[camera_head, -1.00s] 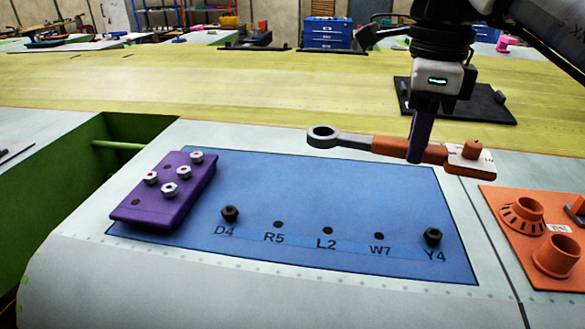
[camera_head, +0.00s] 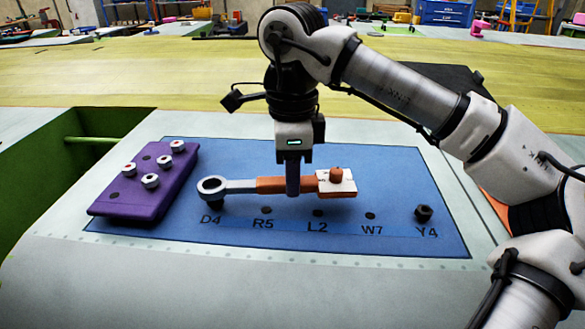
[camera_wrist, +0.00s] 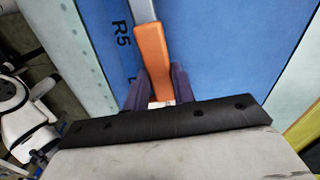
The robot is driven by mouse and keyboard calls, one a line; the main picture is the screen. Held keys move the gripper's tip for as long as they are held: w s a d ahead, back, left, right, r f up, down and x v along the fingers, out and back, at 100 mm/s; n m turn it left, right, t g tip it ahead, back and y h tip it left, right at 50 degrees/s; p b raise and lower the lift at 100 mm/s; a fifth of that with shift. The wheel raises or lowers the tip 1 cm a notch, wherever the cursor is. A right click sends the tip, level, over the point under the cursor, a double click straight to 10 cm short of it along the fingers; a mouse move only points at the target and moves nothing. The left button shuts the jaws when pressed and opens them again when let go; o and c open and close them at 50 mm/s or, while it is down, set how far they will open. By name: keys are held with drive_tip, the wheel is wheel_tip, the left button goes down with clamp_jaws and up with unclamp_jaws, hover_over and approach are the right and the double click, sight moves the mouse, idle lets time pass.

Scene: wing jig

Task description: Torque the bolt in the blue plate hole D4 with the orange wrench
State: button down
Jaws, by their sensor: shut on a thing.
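My gripper (camera_head: 292,188) is shut on the orange handle of the wrench (camera_head: 270,185) and holds it level above the blue plate (camera_head: 400,190). The wrench's grey ring end points left, over or just behind the dark bolt (camera_head: 217,205) at hole D4. The ring partly hides that bolt, and I cannot tell whether it sits around it. In the wrist view my gripper (camera_wrist: 160,90) grips the orange wrench handle (camera_wrist: 151,50), with the label R5 beside it. A second dark bolt (camera_head: 423,212) stands at Y4. Holes R5, L2 and W7 look empty.
A purple block (camera_head: 130,195) with several silver bolts stands on the plate's left side, close to the ring end. A green-edged opening (camera_head: 60,150) lies further left. The plate's front strip is clear.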

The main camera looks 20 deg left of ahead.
sight(287, 228)
drive_tip(key=shift+f, duration=0.55)
drive_tip(key=shift+f+b, duration=0.15)
drive_tip(key=shift+b, duration=0.15)
drive_tip(key=shift+f+b, duration=0.45)
drive_tip(key=shift+f, duration=0.15)
drive_tip(key=shift+s+d+f+m, duration=0.1)
drive_tip(key=shift+s+d+m, duration=0.05)
drive_tip(key=shift+s+m, duration=0.25)
drive_tip(key=shift+s+d+m+b, duration=0.25)
drive_tip(key=shift+s+m+b, duration=0.3)
drive_tip(key=shift+s+m, duration=0.3)
drive_tip(key=shift+s+d+f+m+b, duration=0.15)
drive_tip(key=shift+s+m+b, duration=0.4)
drive_tip(key=shift+s+m, duration=0.7)
drive_tip(key=shift+s, duration=0.1)
